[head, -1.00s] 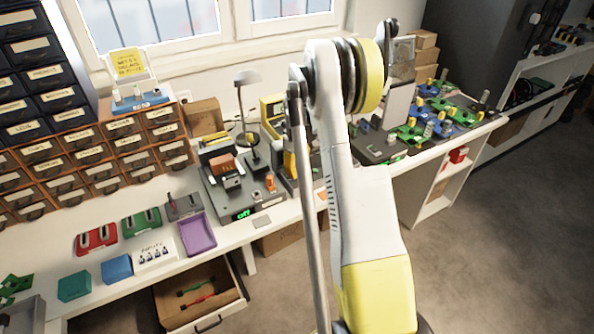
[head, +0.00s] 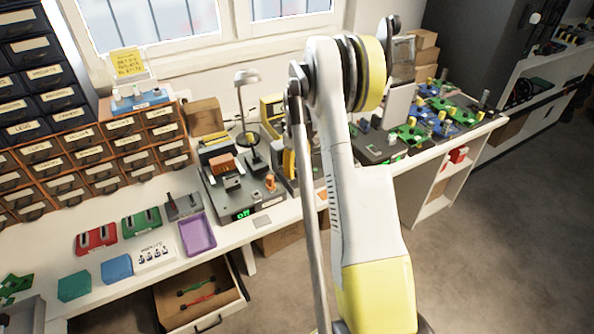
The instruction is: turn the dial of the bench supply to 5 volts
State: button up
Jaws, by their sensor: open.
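A grey unit (head: 262,204) on the bench, left of my arm, has a green display (head: 243,214) reading "off". It looks like the bench supply, but I cannot be sure. A small orange knob-like part (head: 270,183) stands on its right side. Whether this is the dial, and any scale marks, are too small to tell. My arm rises through the middle of the head view and bends at the top.
A lamp (head: 248,110) stands behind the unit. A purple tray (head: 197,235) and green (head: 141,222) and red (head: 96,240) blocks lie to its left. An open drawer (head: 232,309) juts out below. Circuit boards (head: 448,112) fill the right end. Drawer cabinets stand back left.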

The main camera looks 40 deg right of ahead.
aim_at(297, 170)
notch_tip(297, 170, up, 11)
dwell(0.3)
dwell(0.4)
